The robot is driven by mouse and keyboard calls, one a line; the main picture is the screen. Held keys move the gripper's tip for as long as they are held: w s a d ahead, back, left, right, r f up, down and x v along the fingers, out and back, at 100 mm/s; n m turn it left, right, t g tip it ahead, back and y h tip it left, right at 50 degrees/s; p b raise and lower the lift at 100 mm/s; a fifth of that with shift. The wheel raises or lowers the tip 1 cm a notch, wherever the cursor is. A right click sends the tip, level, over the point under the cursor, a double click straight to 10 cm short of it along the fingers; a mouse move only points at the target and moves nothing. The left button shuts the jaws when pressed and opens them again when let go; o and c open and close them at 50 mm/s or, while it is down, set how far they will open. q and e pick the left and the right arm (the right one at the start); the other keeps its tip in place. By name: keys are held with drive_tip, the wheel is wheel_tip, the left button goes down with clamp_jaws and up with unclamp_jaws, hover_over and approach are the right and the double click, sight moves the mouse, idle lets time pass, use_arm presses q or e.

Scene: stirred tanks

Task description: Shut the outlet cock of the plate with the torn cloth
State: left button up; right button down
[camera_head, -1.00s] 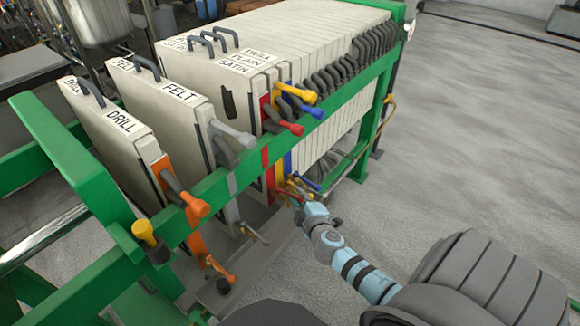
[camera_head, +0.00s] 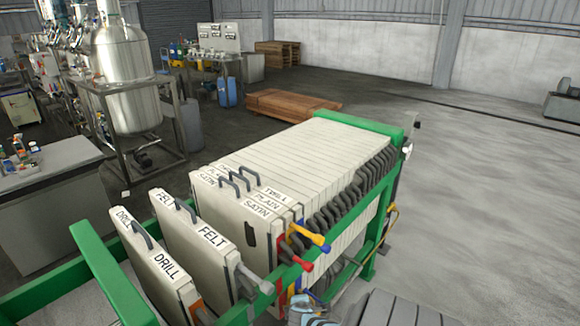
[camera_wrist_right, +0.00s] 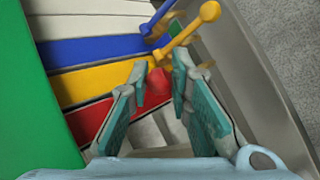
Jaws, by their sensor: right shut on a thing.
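The SATIN plate (camera_head: 238,222) is the front plate of the pack and has a dark ragged hole (camera_head: 250,233) in its face. A red handle (camera_head: 296,259) sticks out at its side. In the right wrist view a red edge strip (camera_wrist_right: 90,120) runs up to a red outlet cock (camera_wrist_right: 158,88). My right gripper (camera_wrist_right: 160,75) has its fingers on either side of this red cock and is shut on it. The fingers partly hide the cock, so its angle is unclear. In the head view only a bit of the right gripper (camera_head: 308,312) shows at the bottom edge. My left gripper is not in view.
The yellow cock (camera_wrist_right: 190,30) and blue cock (camera_wrist_right: 153,22) sit just beyond my fingertips. A grey trough wall (camera_wrist_right: 265,75) runs along the right. The FELT plate (camera_head: 205,245) and DRILL plate (camera_head: 160,265) stand apart in front, on the green frame (camera_head: 110,272).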

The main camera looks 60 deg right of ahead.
drive_tip(key=shift+w+d+r, duration=0.2)
drive_tip(key=shift+r, duration=0.05)
drive_tip(key=c, duration=1.5)
unclamp_jaws()
drive_tip(key=shift+o, duration=0.3)
drive_tip(key=shift+a+f, duration=0.1)
drive_tip(key=shift+f, duration=0.1)
drive_tip(key=v, duration=1.2)
drive_tip(key=shift+w, duration=0.1)
